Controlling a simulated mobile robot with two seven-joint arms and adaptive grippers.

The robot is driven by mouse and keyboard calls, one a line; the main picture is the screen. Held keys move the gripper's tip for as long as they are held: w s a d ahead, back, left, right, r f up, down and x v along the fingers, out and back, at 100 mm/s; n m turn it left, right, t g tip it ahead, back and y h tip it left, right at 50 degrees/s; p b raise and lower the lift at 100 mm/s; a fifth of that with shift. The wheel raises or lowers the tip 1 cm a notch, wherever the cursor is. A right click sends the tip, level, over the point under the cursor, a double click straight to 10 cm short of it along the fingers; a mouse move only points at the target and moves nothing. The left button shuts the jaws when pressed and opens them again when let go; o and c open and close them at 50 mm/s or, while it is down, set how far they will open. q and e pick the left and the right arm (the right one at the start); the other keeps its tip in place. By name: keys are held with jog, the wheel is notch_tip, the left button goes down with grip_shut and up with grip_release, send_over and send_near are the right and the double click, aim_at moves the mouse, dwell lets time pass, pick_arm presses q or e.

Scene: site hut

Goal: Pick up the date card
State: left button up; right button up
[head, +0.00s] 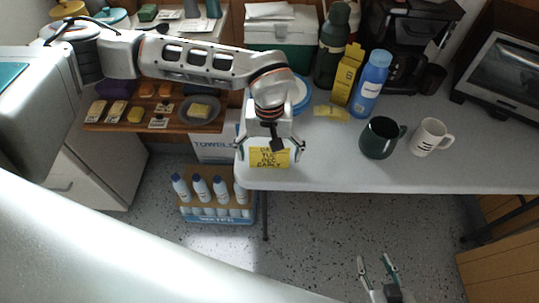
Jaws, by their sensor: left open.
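The date card is a yellow card (269,159) with dark printed lines, lying at the front left edge of the grey-white table (440,178). My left gripper (270,151) is over the card, its fingers spread to either side of it. It is open and holds nothing; I cannot tell whether the fingers touch the card. Part of the card's upper edge is hidden by the gripper. My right gripper (376,262) is at the bottom of the head view, low in front of the table, open and empty.
A dark green mug (379,138) and a white mug (431,137) stand right of the card. Behind are a blue bottle (371,82), a yellow box (346,74) and a green bottle (332,48). A crate of bottles (218,214) sits on the floor below.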

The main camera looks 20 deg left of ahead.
pick_arm(q)
jog(key=c, duration=1)
jog(key=shift+o, duration=0.2)
jog(key=shift+r, duration=0.2)
